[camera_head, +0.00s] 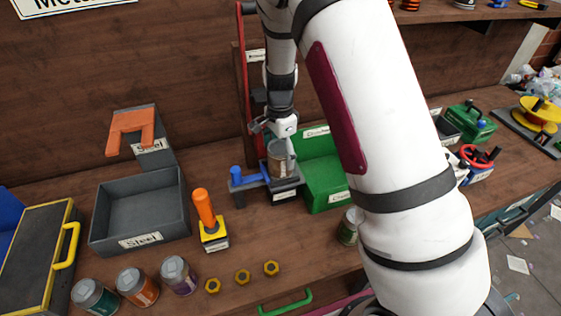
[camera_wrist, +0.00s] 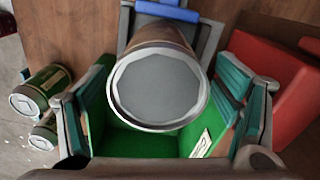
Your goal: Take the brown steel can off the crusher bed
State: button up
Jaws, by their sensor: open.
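The brown steel can (camera_head: 279,160) stands upright on the dark crusher bed (camera_head: 287,187). In the wrist view its pale round top (camera_wrist: 157,88) and a brown side show close to the camera. My gripper (camera_head: 277,135) is above the can in the head view, pointing down. In the wrist view my gripper (camera_wrist: 165,120) has its two teal-padded fingers spread apart, one on each side of the can. I cannot tell whether either finger touches it. The crusher's blue handle (camera_head: 236,175) is at the left of the bed.
A green box (camera_head: 322,185) stands right of the crusher and a red lever (camera_head: 243,80) rises behind. A grey steel bin (camera_head: 138,238) and orange-handled tool (camera_head: 205,210) are at left. Several cans (camera_head: 135,284) line the front edge. My arm hides the table's right middle.

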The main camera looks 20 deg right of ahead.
jog(key=shift+f, duration=0.9)
jog(key=shift+c, duration=0.3)
jog(key=shift+s, duration=0.1)
jog(key=c, duration=1.1)
jog(key=shift+r, duration=0.15)
jog(key=shift+c, duration=0.2)
